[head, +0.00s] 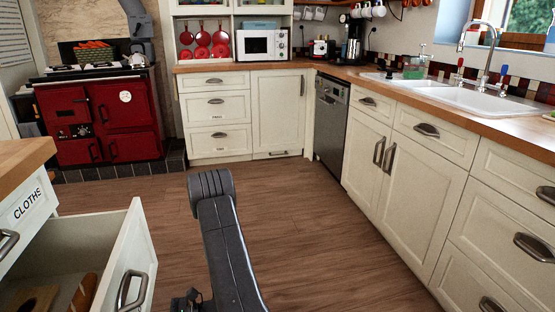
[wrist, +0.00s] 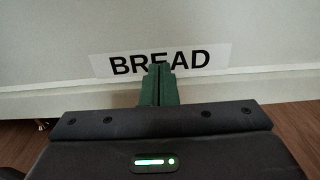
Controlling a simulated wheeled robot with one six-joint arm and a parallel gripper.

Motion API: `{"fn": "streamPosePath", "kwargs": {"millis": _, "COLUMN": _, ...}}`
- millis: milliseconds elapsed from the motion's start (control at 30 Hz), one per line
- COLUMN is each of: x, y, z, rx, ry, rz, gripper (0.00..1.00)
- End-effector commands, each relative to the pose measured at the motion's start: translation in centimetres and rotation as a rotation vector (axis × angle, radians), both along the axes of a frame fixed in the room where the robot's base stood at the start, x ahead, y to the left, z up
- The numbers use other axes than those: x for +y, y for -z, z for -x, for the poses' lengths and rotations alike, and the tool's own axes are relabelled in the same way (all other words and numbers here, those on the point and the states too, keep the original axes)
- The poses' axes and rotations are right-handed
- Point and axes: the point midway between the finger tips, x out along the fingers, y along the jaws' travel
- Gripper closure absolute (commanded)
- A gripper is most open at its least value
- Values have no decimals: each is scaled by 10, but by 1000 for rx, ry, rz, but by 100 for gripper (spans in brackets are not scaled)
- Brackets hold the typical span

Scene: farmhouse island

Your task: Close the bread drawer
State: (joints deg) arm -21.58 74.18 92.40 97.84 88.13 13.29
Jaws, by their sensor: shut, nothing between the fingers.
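In the head view a cream drawer (head: 134,255) stands pulled out at the lower left, below the closed drawer labelled CLOTHS (head: 27,205). In the wrist view a white label reading BREAD (wrist: 190,60) is on a pale panel (wrist: 240,28). My gripper (wrist: 160,70) is shut and empty, its green fingers pointing at the panel and covering part of the label's lower edge. I cannot tell whether the fingertips touch it. The fingertips do not show in the head view.
Wooden floor (head: 310,230) is open to the right of the drawer. Cream cabinets (head: 405,165) with a sink (head: 465,97) line the right side. A red stove (head: 105,120) and more cabinets (head: 280,112) stand at the back. A wooden worktop (head: 22,157) lies above the CLOTHS drawer.

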Motion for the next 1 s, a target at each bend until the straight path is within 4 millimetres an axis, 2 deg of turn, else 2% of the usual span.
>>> {"fn": "streamPosePath", "kwargs": {"millis": 1000, "x": 110, "y": 1, "z": 27, "rx": -1, "ry": -2, "rz": -1, "gripper": 100}}
